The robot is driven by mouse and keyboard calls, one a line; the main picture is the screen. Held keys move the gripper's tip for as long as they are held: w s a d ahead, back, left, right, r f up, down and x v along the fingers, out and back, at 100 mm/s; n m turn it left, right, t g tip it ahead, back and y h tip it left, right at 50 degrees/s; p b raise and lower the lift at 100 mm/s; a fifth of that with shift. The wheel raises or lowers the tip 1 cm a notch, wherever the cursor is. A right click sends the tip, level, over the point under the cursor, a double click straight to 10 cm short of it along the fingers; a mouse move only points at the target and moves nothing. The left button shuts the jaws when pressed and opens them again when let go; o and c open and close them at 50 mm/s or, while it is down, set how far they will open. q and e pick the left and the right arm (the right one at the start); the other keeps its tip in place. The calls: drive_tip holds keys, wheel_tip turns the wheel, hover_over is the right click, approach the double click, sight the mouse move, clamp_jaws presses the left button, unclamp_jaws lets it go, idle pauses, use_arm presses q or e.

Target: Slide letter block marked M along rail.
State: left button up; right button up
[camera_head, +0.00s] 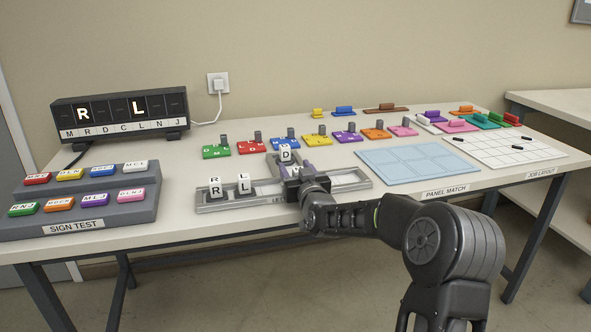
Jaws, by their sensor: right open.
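The rail (262,196) is a long grey tray at the front middle of the table. A white block marked D (285,154) shows just behind my right gripper (284,171). My right gripper is open over the rail, right of block L, and hides part of the rail. I cannot make out a block marked M; it may be hidden behind the gripper. My left gripper is not in view.
A dark display (120,113) shows lit R and L above a letter strip. A grey sign-test stand (85,213) with colored tags is at left. Colored handled plates (252,147) line the back. A blue panel (415,160) and white grid board (500,150) lie right.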

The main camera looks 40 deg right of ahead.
drive_tip(key=shift+s, duration=0.1)
drive_tip(key=v, duration=0.7)
drive_tip(key=shift+s, duration=0.15)
drive_tip(key=shift+s+a, duration=0.15)
drive_tip(key=shift+f, duration=0.1)
